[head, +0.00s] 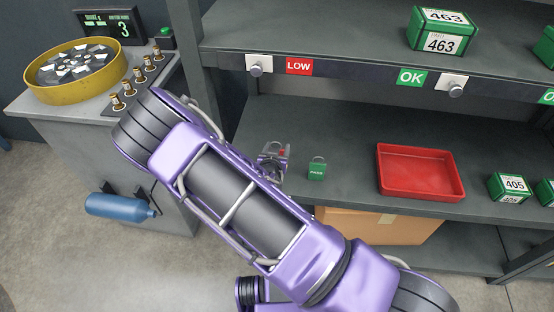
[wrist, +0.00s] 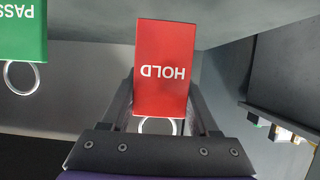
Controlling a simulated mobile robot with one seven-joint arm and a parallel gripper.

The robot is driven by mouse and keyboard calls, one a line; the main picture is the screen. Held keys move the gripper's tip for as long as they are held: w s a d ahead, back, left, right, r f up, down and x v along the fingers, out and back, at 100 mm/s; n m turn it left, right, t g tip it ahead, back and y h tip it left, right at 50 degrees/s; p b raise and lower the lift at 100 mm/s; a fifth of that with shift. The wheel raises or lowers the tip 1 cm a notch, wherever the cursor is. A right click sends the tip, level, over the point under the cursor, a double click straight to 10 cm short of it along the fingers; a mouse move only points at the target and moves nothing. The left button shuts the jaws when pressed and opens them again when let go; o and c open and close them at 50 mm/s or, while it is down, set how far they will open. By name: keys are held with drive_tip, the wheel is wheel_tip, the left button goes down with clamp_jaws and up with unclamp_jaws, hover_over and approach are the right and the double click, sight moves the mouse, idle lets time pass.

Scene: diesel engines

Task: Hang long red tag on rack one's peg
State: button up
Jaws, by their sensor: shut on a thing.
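The long red tag (wrist: 162,50), marked HOLD, is between the fingers of my gripper (wrist: 160,112) in the wrist view. Its lettering is upside down there, and its metal ring (wrist: 158,126) shows toward the gripper's base. In the head view my gripper (head: 272,156) is over the middle shelf, mostly hidden by my arm, with a bit of red showing. Two silver pegs on white plates are on the shelf front above: a left peg (head: 256,69) beside a LOW label and a right peg (head: 456,90) beside an OK label. I cannot tell which is rack one's.
A green PASS tag (head: 316,171) is on the shelf right of my gripper. A red tray (head: 420,190) and green 405 boxes (head: 509,188) are further right. A green 463 box (head: 440,40) stands on the upper shelf. A side bench (head: 60,115) is at left.

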drive_tip(key=shift+f+b, duration=0.4)
drive_tip(key=shift+f, duration=1.5)
drive_tip(key=shift+f, duration=0.25)
drive_tip(key=o, duration=1.3)
drive_tip(key=shift+o, duration=0.2)
drive_tip(key=shift+r, duration=0.15)
drive_tip(key=p+v, duration=0.1)
drive_tip(key=v, duration=1.6)
drive_tip(key=shift+r+p, duration=0.15)
drive_tip(key=shift+p, duration=0.2)
drive_tip(key=shift+a, duration=0.1)
